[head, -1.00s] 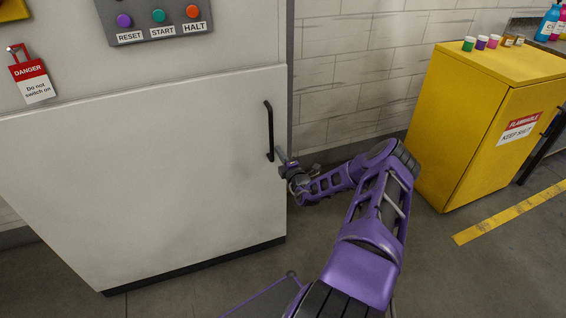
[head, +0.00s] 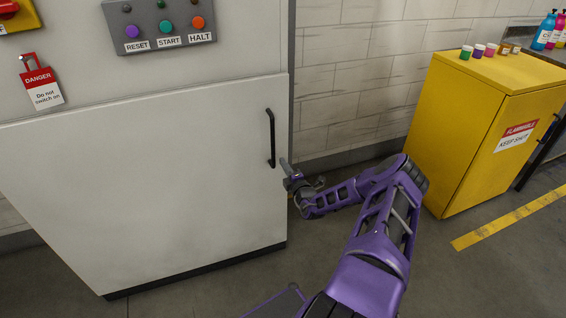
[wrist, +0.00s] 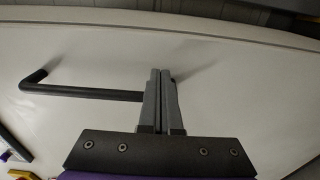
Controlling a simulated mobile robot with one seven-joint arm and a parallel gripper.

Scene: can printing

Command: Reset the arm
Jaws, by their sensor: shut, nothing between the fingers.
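My gripper (head: 285,164) is at the right edge of the white cabinet door, just right of the lower end of the black door handle (head: 271,138). In the wrist view my gripper (wrist: 161,72) has its two grey fingers together with nothing between them. The black handle (wrist: 85,93) runs from the left toward the fingers there, and the fingers hide its right end. I cannot tell whether they touch it. The white door (head: 150,180) looks closed. My purple arm bends out to the right and back to the gripper.
A control panel (head: 160,24) with purple, green and orange buttons is above the door. A red danger tag (head: 41,84) hangs at left. A yellow flammables cabinet (head: 470,140) stands at right with small jars on top. Grey floor is open between the cabinets.

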